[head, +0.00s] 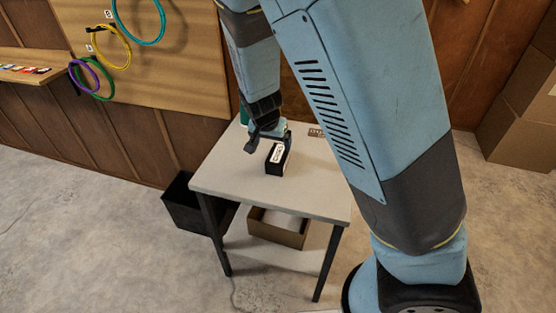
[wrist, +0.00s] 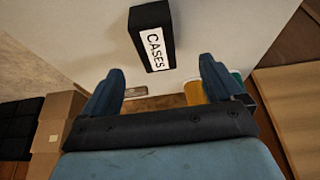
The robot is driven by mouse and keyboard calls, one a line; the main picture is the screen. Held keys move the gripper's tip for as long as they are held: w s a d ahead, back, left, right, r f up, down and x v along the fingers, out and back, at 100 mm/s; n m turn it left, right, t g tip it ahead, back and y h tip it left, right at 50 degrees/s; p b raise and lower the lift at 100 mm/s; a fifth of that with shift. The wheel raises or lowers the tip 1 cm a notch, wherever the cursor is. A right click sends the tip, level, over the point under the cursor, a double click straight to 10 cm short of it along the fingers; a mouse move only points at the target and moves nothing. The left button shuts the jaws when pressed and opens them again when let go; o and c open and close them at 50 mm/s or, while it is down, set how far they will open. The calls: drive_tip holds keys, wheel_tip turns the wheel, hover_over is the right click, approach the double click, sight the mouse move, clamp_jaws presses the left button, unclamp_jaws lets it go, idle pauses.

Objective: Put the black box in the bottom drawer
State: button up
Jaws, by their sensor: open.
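The black box (head: 273,168) stands on the small grey-topped table (head: 320,190), with a white label on it. In the wrist view the black box (wrist: 143,20) lies beyond the fingers, and its label reads "CASES". My gripper (head: 269,142) is over the table close to the box, just behind it in the head view. In the wrist view my gripper (wrist: 161,68) is open, with nothing between its fingers. I cannot tell whether a finger touches the box. No drawer shows in either view.
An open cardboard box (head: 277,235) sits on the table's lower shelf. A black bin (head: 184,206) stands on the floor at the table's left. Coloured cable loops (head: 112,47) hang on the wall board. Cardboard boxes (head: 520,135) are stacked at right. The tabletop's front is clear.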

sight(278, 153)
drive_tip(key=shift+x, duration=3.15)
drive_tip(key=shift+w+d+f, duration=0.25)
drive_tip(key=shift+w+f, duration=0.05)
drive_tip(key=shift+f, duration=0.3)
drive_tip(key=shift+w+d+f, duration=0.25)
drive_tip(key=shift+w+f, duration=0.05)
drive_tip(key=shift+f, duration=0.25)
drive_tip(key=shift+w+d+f, duration=0.25)
drive_tip(key=shift+f, duration=0.35)
drive_tip(key=shift+w+f, duration=0.2)
drive_tip(key=shift+f, duration=0.4)
drive_tip(key=c, duration=1.2)
drive_tip(key=shift+r, duration=0.1)
